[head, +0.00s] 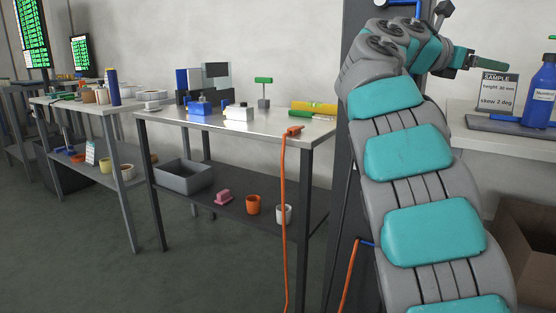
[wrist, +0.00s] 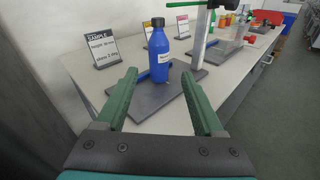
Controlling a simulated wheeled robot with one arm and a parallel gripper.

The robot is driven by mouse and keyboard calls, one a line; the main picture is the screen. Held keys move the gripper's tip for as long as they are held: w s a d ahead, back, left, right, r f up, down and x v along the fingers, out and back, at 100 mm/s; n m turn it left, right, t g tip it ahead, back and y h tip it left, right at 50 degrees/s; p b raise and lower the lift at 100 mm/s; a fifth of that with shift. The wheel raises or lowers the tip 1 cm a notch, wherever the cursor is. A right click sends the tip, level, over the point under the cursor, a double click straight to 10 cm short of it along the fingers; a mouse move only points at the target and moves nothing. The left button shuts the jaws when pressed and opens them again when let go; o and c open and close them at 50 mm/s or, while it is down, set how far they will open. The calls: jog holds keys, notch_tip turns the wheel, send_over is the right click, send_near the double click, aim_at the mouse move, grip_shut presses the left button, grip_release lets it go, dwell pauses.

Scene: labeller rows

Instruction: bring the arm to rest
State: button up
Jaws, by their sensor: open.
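My arm (head: 420,150), grey with teal pads, rises through the right side of the head view and bends at the top. My gripper (head: 476,60) points right there, above a pale bench. In the wrist view my gripper (wrist: 159,77) has its two green fingers spread wide with nothing between them. A blue bottle (wrist: 158,58) with a white label stands upright on a grey plate (wrist: 150,104) beyond the fingertips. The bottle (head: 541,95) also shows at the right edge of the head view. I see no contact between the fingers and the bottle.
A sample card (head: 497,90) stands near the bottle. A metal post (wrist: 203,35) rises close behind it. Left of my arm, a steel-topped table (head: 225,121) bears small items, with an orange cable (head: 284,210) hanging down. A cardboard box (head: 527,235) is low right.

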jog(key=s+a+f+m+g+y+p, duration=0.1)
jog(key=s+a+f+m+y, duration=0.15)
jog(key=s+f, duration=0.4)
jog(key=s+a+f+m+y+p, duration=0.2)
jog(key=s+f+m+y, duration=0.15)
jog(key=f, duration=0.55)
jog(key=s+a+f+m+g+y+p, duration=0.1)
jog(key=s+a+f+m+y, duration=0.3)
jog(key=f, duration=0.4)
jog(key=s+a+f+m+g+y+p, duration=0.1)
jog(key=s+a+f+m+y, duration=0.1)
jog(key=s+a+f, duration=0.4)
jog(key=s+a+f+m+g+y+p, duration=0.1)
jog(key=s+a+f+m, duration=0.3)
jog(key=s, duration=0.7)
jog(key=s+a+f+m+g+y+p, duration=0.1)
jog(key=s+a+f+m+g+y, duration=0.1)
jog(key=s+a+f, duration=0.6)
jog(key=shift+s+a+f+m+y+p, duration=0.25)
jog(key=shift+s+a+m+y+p, duration=0.15)
jog(key=shift+s+m+y, duration=0.35)
jog(key=shift+d, duration=0.1)
